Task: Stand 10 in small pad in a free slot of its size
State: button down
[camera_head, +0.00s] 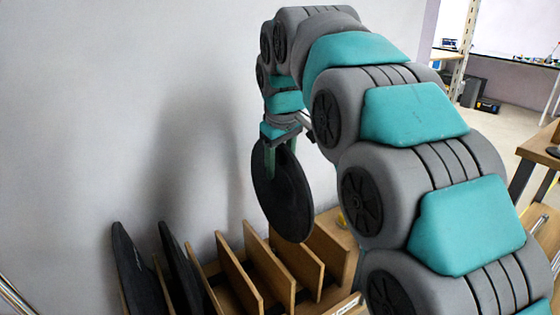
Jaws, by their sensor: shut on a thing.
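My gripper (281,148) is shut on a round black pad (283,196) at its upper edge. The pad hangs nearly upright, face turned partly to the camera, above the right part of a wooden rack (231,264). Its lower edge overlaps the rack's dividers in the picture; I cannot tell whether it is between them or in front of or behind them. Two dark pads stand tilted in the rack's left slots, one at the far left (133,268) and one beside it (181,262). Slots between the middle dividers look empty. No size marking is readable.
A plain grey wall (110,100) stands close behind the rack. My arm covers much of the right side and hides the rack's right end. A wooden table (540,150) stands at the far right. Bare floor (505,130) shows behind it.

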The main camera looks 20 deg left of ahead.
aim_at(281, 206)
jog(key=shift+f+b, duration=3.3)
jog(key=shift+f, duration=5.4)
jog(key=shift+c, duration=1)
grip_release()
jog(key=shift+f, duration=0.1)
jog(key=v, duration=0.8)
jog(key=shift+f, duration=0.1)
